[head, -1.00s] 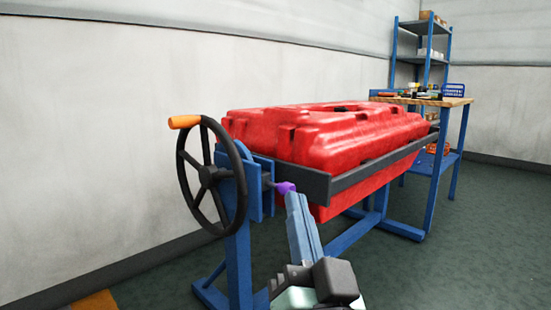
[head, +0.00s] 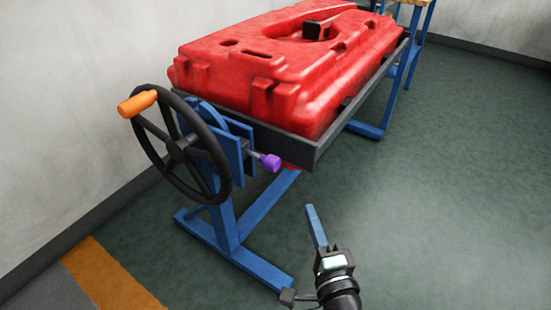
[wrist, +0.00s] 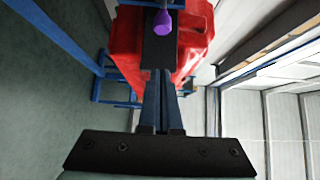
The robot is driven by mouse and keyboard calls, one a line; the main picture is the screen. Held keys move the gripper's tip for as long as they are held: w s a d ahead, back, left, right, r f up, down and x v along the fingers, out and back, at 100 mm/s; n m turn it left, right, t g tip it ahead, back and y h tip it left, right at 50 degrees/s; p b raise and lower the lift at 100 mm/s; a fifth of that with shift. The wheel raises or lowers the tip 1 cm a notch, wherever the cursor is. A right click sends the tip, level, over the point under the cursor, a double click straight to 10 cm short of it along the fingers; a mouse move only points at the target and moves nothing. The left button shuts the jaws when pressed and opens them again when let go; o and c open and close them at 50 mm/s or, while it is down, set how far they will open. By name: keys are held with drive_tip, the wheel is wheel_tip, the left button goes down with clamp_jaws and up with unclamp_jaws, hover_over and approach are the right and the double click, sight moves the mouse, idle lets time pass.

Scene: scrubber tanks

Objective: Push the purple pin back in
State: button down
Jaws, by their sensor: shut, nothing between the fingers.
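The purple pin (head: 270,162) sticks out from the blue bracket beside the handwheel, at the near end of the red tank's frame. A short grey shaft shows between its purple head and the bracket. My gripper (head: 312,212) is shut and empty, to the right of the pin and nearer to the camera, apart from it. In the wrist view the purple pin (wrist: 163,22) is at the top centre, beyond the tips of my shut gripper (wrist: 160,75), with the dark frame bar behind it.
The red tank (head: 270,60) lies in a dark frame on a blue stand (head: 255,262). A black handwheel (head: 180,150) with an orange handle (head: 137,104) stands left of the pin. A bench (head: 405,8) is at the back. The green floor at right is clear.

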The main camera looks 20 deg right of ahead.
drive_tip(key=b, duration=0.1)
approach(280, 163)
drive_tip(key=w+d, duration=0.3)
drive_tip(key=shift+w+a, duration=1.2)
drive_tip(key=shift+w, duration=0.1)
